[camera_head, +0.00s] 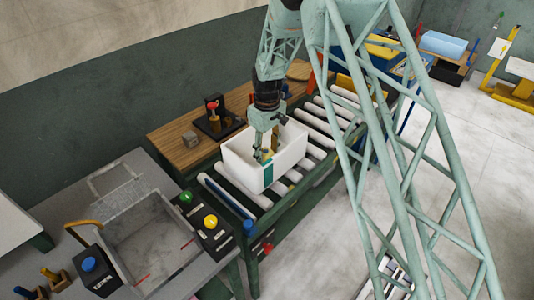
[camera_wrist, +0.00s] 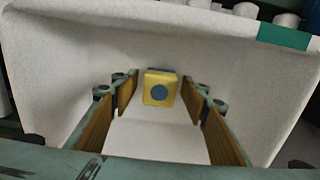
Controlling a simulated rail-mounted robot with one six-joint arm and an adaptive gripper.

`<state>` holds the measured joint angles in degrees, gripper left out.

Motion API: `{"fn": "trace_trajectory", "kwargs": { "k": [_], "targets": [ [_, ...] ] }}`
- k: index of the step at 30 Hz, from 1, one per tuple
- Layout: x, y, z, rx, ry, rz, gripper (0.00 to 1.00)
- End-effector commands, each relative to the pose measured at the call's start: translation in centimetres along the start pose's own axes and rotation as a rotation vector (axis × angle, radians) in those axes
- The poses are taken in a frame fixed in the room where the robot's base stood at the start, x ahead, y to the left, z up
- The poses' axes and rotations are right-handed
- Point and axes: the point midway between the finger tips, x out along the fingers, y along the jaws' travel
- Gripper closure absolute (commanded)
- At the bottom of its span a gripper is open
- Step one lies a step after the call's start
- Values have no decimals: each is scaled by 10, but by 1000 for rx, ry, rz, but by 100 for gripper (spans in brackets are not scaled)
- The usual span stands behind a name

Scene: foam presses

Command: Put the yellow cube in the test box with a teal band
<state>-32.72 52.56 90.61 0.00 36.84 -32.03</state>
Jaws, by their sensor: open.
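The test box (camera_head: 240,163) is a white open box with a teal band (camera_head: 268,174) at its near corner. It stands on the roller conveyor. My gripper (camera_head: 264,155) reaches down into the box. In the wrist view, my gripper (camera_wrist: 160,104) is open, with its tan-padded fingers apart. The yellow cube (camera_wrist: 150,99), with a dark round mark on its face, is inside the box, at or just beyond the fingertips and between them. I see gaps between the cube and both fingers. I cannot tell whether it rests on the box floor. The teal band (camera_wrist: 285,36) shows at upper right.
The box walls surround my gripper closely. The roller conveyor (camera_head: 222,197) runs under the box. A wooden table (camera_head: 180,150) stands behind it, with a small grey block (camera_head: 194,169). A grey tray (camera_head: 150,235) and button boxes (camera_head: 211,229) are at left.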

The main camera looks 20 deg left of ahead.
Motion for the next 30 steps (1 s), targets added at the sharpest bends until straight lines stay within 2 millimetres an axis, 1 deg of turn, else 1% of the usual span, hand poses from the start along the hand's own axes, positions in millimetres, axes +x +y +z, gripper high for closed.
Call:
{"fn": "trace_trajectory", "kwargs": {
  "k": [5, 8, 14, 24, 30],
  "targets": [
    [-10, 0, -1, 0, 2, 1, 59],
    [-20, 0, -1, 0, 2, 1, 59],
    [-45, 0, -1, 0, 2, 1, 59],
    [-93, 0, 0, 0, 1, 1, 59],
    [-113, 0, 0, 0, 1, 1, 59]
  ]
}}
